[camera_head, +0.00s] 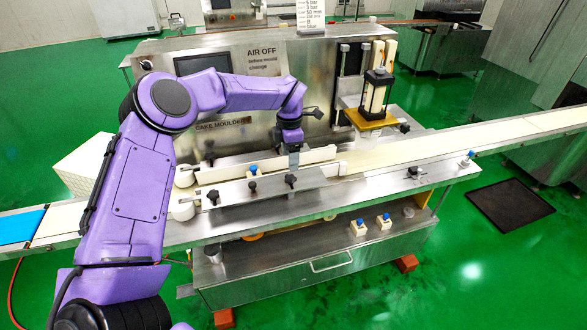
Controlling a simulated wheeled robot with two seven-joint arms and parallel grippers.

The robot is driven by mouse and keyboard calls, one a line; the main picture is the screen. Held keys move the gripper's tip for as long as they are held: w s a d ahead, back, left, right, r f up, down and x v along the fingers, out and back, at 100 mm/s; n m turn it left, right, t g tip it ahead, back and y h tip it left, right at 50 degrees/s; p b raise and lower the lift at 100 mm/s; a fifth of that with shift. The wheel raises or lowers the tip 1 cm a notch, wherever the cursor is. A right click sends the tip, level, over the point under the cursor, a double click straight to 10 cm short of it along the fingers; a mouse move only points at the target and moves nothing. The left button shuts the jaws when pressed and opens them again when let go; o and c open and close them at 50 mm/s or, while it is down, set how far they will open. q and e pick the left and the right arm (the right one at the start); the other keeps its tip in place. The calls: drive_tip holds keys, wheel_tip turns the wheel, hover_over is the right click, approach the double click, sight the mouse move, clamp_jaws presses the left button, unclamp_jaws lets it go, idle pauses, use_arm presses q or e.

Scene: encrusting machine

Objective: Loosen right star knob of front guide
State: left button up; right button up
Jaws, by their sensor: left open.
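The front guide (312,183) is a long metal plate with a pale rail, lying along the near side of the conveyor belt. Small black star knobs sit on its plate. The right star knob (291,180) is at the plate's middle, with another black knob (252,187) to its left and a third (213,197) near the left end. My left gripper (294,162) comes down from the purple arm and points downward just above and behind the right star knob. It is open; its fingertips are small here, and I cannot tell whether they touch anything. My right gripper is out of view.
The rear guide (270,158) runs behind, parallel to the front one. A mould press (375,95) stands on the right above the belt (430,147). The steel machine panel (260,65) rises behind my arm. Small blue-topped blocks (358,227) lie on the lower shelf.

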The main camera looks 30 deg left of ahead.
sight(290, 178)
use_arm(q)
drive_tip(key=f, duration=0.1)
drive_tip(key=f+p, duration=0.1)
drive_tip(key=f, duration=0.1)
drive_tip(key=shift+s+f, duration=0.25)
drive_tip(key=shift+s, duration=0.1)
drive_tip(key=f, duration=0.3)
drive_tip(key=shift+w+p, duration=0.3)
drive_tip(key=shift+w, duration=0.1)
drive_tip(key=shift+f, duration=0.45)
drive_tip(key=shift+s+r, duration=0.1)
drive_tip(key=shift+s, duration=0.1)
drive_tip(key=c, duration=1.1)
drive_tip(key=shift+o, duration=0.2)
